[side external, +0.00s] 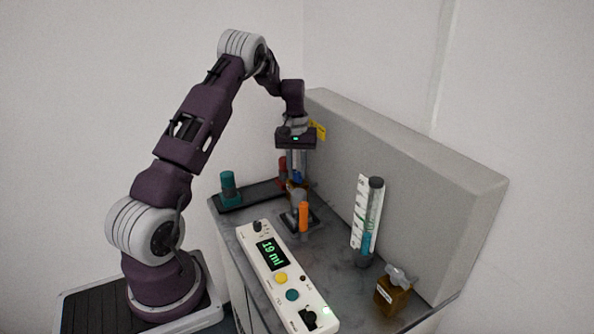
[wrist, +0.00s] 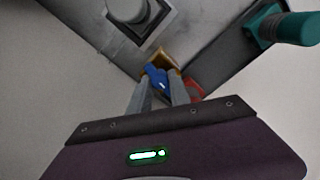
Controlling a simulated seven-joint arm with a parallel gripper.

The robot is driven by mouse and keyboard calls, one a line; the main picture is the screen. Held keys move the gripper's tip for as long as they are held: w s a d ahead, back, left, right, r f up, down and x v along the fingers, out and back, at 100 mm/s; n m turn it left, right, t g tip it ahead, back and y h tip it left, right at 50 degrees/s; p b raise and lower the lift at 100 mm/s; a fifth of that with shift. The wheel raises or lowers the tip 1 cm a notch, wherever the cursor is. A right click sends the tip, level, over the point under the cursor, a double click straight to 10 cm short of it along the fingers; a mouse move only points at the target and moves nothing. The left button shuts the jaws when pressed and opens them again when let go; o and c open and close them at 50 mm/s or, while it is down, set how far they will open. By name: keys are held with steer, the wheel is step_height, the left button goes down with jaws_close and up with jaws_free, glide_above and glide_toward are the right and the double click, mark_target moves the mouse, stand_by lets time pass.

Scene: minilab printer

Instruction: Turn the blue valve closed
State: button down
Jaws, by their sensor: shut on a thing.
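The blue valve (wrist: 157,78) sits on a brass-coloured body (wrist: 161,58) in the wrist view, between my two fingers. My gripper (wrist: 160,92) is shut on the blue valve, pointing down at it. In the side external view, my gripper (side external: 297,168) is low over the back of the bench, and a little of the blue valve (side external: 298,177) shows between the fingers. The fingers hide part of the valve, so its exact turn angle is hard to tell.
A red part (side external: 283,166) stands close beside the valve. A teal cylinder (side external: 229,187) is left on a dark tray (side external: 262,194). An orange-handled stand (side external: 303,217), a white panel reading 19 ml (side external: 282,278), a measuring tube (side external: 368,230) and a brown bottle (side external: 392,293) are nearer. A grey wall block (side external: 420,180) stands behind.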

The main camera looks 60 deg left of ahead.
mark_target(296, 173)
steer(key=shift+r+n, duration=0.1)
steer(key=shift+n, duration=0.5)
steer(key=c, duration=1.2)
jaws_free()
step_height(296, 173, up, 7)
steer(key=shift+s+r, duration=0.1)
